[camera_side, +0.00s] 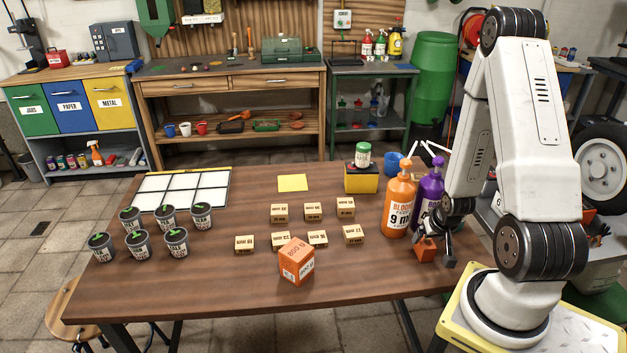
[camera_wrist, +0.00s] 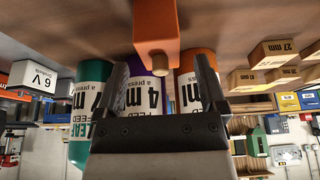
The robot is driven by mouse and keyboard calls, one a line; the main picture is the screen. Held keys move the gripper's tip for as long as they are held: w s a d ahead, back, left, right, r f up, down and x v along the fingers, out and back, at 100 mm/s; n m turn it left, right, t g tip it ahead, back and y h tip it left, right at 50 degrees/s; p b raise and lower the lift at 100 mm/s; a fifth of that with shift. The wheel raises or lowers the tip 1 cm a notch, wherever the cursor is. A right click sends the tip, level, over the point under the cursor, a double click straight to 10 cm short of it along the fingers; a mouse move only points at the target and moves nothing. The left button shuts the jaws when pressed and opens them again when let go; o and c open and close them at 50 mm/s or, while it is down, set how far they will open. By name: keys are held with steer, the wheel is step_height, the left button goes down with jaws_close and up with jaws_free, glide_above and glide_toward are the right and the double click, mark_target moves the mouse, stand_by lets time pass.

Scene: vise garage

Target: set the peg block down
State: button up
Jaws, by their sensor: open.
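The peg block is an orange block with a short wooden peg. In the side view the peg block (camera_side: 426,249) is at the right end of the table, in front of the bottles and partly hidden by my gripper (camera_side: 441,247). In the wrist view the peg block (camera_wrist: 156,25) is beyond my fingertips, and its peg points back between them. My gripper (camera_wrist: 161,68) is open, one finger to each side of the peg. I cannot tell whether the fingers touch the peg, and the block's contact with the table is not clear.
Orange (camera_side: 398,203) and purple (camera_side: 429,197) pump bottles stand close behind the block. A teal bottle (camera_wrist: 92,100) shows in the wrist view. Several small wooden blocks (camera_side: 313,211) and a larger orange box (camera_side: 296,262) occupy mid-table. The front right of the tabletop is clear.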

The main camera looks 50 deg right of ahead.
mark_target(426, 247)
steer(key=shift+v, duration=1.6)
steer(key=shift+w+a+r, duration=0.25)
steer(key=shift+w+a, duration=0.05)
steer(key=shift+w, duration=0.15)
steer(key=w+a+r+n+y, duration=0.1)
steer(key=w+a+r+n, duration=0.2)
steer(key=a, duration=0.4)
steer(key=w+a+r+n+y, duration=0.1)
steer(key=w+a+r+n, duration=0.1)
steer(key=a+r, duration=0.3)
steer(key=w+a+r+n+y, duration=0.1)
steer(key=w+a+r+n, duration=0.2)
steer(key=a, duration=0.8)
steer(key=shift+w+a+r+n+g, duration=0.2)
steer(key=shift+w+r+n+g, duration=0.1)
steer(key=shift+r+n, duration=0.3)
